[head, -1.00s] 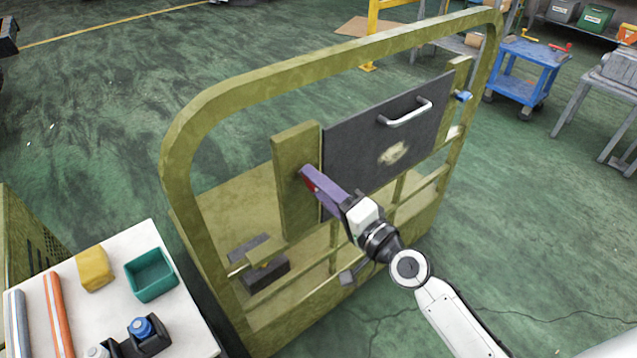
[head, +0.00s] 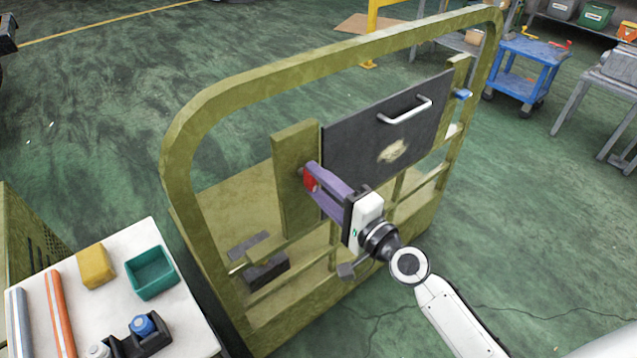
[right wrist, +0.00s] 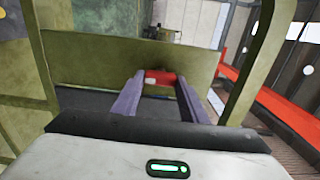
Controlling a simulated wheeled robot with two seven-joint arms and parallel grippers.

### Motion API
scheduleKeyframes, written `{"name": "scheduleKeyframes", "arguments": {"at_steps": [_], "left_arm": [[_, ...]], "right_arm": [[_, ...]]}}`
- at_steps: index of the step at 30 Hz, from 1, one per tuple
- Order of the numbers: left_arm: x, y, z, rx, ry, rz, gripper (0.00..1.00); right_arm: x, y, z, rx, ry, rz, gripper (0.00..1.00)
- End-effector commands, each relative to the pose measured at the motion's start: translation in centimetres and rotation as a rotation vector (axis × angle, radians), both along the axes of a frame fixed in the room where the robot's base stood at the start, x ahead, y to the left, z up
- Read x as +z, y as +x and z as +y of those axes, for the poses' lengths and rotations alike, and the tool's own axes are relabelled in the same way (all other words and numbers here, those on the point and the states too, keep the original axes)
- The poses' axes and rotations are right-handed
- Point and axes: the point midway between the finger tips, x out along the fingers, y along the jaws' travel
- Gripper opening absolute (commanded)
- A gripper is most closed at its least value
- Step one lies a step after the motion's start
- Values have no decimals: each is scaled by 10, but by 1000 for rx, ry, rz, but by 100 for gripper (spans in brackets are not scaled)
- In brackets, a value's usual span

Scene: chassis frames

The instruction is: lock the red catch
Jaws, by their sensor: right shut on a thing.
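The red catch (head: 310,181) is on the olive post (head: 293,215) at the left edge of a dark panel (head: 350,142). My right gripper (head: 315,178) has its purple fingers shut on the catch. In the right wrist view, the red catch (right wrist: 160,77) shows between the fingertips of the right gripper (right wrist: 160,80), against the olive post. The fingers partly hide the catch, and I cannot tell whether it is fully turned.
The panel has a light handle (head: 405,111), and a blue catch (head: 462,94) is at its right edge. An olive tubular frame (head: 186,140) surrounds it. A white table (head: 185,324) with a teal bin (head: 151,272) stands at lower left.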

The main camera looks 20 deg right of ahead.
Motion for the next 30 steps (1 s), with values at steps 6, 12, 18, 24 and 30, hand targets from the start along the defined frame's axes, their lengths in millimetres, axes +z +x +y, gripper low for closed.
{"name": "scheduleKeyframes", "arguments": {"at_steps": [6, 12, 18, 24, 30], "left_arm": [[0, 1, 0, 0, 0, -2, 31], [1, 1, 0, 0, 0, -2, 31], [-1, 1, 0, 0, 0, -2, 31], [-9, 1, 0, 1, 0, -3, 31], [-19, 1, 0, 1, 0, -2, 31]], "right_arm": [[0, 0, 0, -1, 5, 2, 58], [0, 0, 0, 0, 3, 1, 58], [-2, -9, -4, -1, 1, 1, 58], [-4, -45, -16, 0, -2, 3, 58], [-4, -79, -29, 0, 0, 3, 58]]}}
